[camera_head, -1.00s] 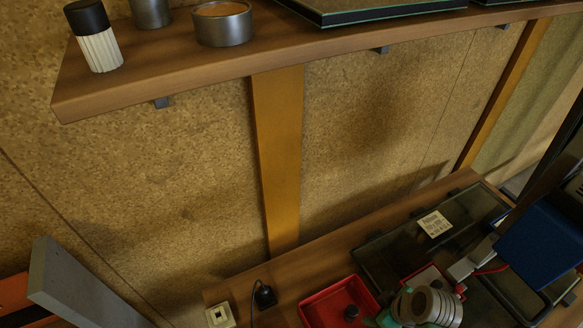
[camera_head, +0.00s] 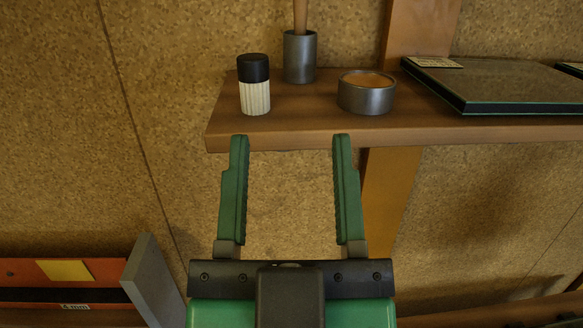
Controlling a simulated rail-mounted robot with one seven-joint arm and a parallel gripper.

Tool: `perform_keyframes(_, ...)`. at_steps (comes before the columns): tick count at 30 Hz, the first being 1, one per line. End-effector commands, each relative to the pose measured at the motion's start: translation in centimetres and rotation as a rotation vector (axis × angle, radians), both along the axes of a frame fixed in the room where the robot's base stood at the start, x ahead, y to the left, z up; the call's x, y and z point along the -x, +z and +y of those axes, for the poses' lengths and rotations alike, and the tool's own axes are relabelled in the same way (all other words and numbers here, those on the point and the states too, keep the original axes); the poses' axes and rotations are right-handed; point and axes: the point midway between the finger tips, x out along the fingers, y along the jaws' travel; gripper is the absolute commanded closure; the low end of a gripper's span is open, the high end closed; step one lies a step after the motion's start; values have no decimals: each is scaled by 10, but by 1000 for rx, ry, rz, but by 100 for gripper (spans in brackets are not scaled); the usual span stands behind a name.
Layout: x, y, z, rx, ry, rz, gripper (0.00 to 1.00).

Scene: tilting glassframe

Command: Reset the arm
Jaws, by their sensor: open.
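My gripper (camera_head: 290,142) shows in the head view, pointing up the picture with its two green fingers wide apart. Nothing is between the fingers, only the cork wall behind. The rest of my arm is mostly out of view.
A dark flat panel with a green edge (camera_head: 500,85) lies on the shelf at right. A grey board (camera_head: 152,285) leans at lower left beside an orange rack (camera_head: 100,268). A wooden post (camera_head: 390,195) runs down the cork wall below the shelf.

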Motion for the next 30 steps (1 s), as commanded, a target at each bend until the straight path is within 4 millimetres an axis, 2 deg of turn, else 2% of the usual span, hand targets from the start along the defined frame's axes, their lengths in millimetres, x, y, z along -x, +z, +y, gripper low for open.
perform_keyframes(10,3,3,2,-6,5,-11,47)
perform_keyframes(14,3,38,2,-7,9,-10,47)
perform_keyframes(21,3,144,3,-18,21,-7,47)
perform_keyframes(22,3,154,4,-19,23,-7,47)
perform_keyframes(25,3,168,4,-23,27,-6,47)
perform_keyframes(30,2,159,4,-23,28,-4,47)
